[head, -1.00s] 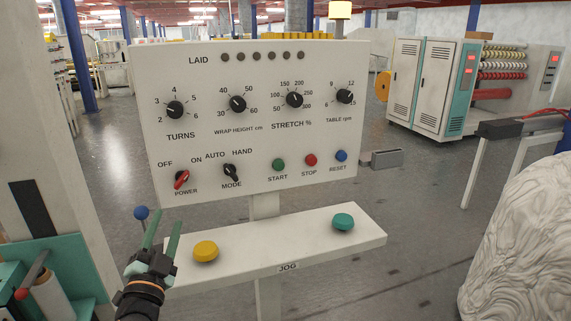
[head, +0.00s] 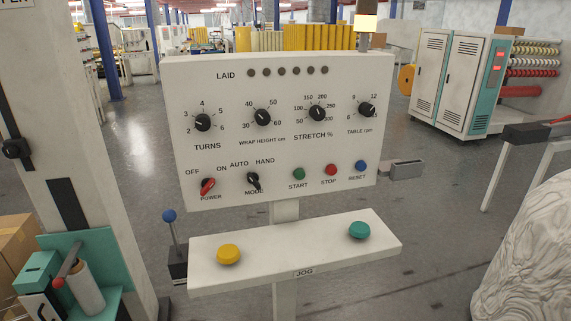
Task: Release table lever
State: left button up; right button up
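A lever with a blue ball knob (head: 169,215) stands just left of the jog shelf (head: 300,248). Its thin grey rod rises nearly upright, tilted slightly left, from a dark box (head: 178,267) at the shelf's left end. Nothing touches the lever. A second, red-knobbed handle (head: 64,272) slants across a pale roll on the teal unit at lower left. Neither of my grippers is in view.
The control panel (head: 270,140) stands above the shelf, which carries a yellow button (head: 228,254) and a teal button (head: 359,230). A pale column (head: 75,130) stands at left. A wrapped load (head: 530,260) is at lower right.

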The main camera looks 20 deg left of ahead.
aim_at(170, 215)
jog(key=u, duration=1.3)
jog(key=i+j+z, duration=0.2)
jog(key=j, duration=0.5)
jog(key=i+j+z, duration=0.2)
jog(key=j, duration=0.55)
jog(key=i+j+z, duration=0.2)
jog(key=j, duration=0.6)
jog(key=i+j+z, duration=0.2)
jog(key=j, duration=0.55)
jog(key=j+z, duration=0.2)
jog(key=j, duration=0.6)
